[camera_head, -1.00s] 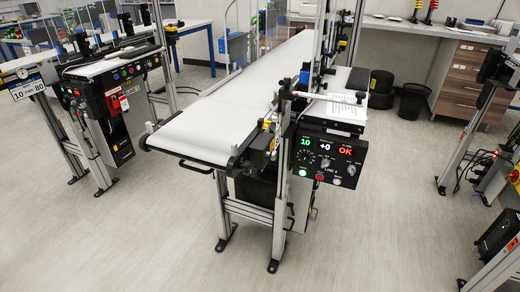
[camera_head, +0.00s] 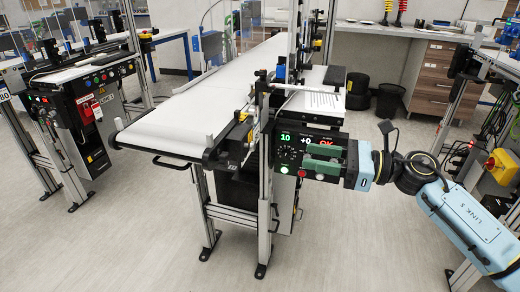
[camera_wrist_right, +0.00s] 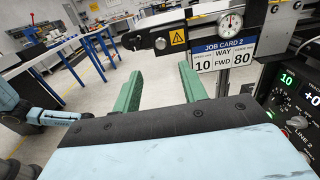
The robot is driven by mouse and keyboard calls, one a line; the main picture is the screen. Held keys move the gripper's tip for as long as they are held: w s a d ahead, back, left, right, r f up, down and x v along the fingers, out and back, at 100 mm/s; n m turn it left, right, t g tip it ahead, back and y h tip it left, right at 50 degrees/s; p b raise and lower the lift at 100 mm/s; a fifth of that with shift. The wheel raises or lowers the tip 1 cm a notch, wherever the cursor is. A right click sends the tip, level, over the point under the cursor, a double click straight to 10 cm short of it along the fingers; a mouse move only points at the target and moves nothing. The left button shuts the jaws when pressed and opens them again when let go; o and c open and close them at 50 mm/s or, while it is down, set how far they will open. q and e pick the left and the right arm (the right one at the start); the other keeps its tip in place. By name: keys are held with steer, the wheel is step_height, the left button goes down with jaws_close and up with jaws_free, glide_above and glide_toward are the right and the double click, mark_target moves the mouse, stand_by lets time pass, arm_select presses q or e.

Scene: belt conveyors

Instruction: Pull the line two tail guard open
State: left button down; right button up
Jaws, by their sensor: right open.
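Line two's white belt (camera_head: 190,125) runs away from me, with a dark loop handle (camera_head: 170,163) on its near tail end. I take this end to be the tail guard; I cannot tell whether it is shut. My right gripper (camera_head: 308,159) is open and empty, its green fingers in front of the line two control panel (camera_head: 287,140), well right of the handle. In the right wrist view, the two fingers (camera_wrist_right: 160,78) are spread apart with nothing between them. The handle is not clear in that view. My left gripper is not seen.
A metal post (camera_head: 265,180) stands between my right gripper and the tail end. The wrist view shows a job card (camera_wrist_right: 223,55) close to the right finger. Line one (camera_head: 95,105) stands at the left. The floor in front is clear.

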mark_target(245, 143)
steer(key=x, duration=1.2)
steer(key=shift+w+a, duration=0.2)
steer(key=shift+a, duration=0.15)
jaws_close()
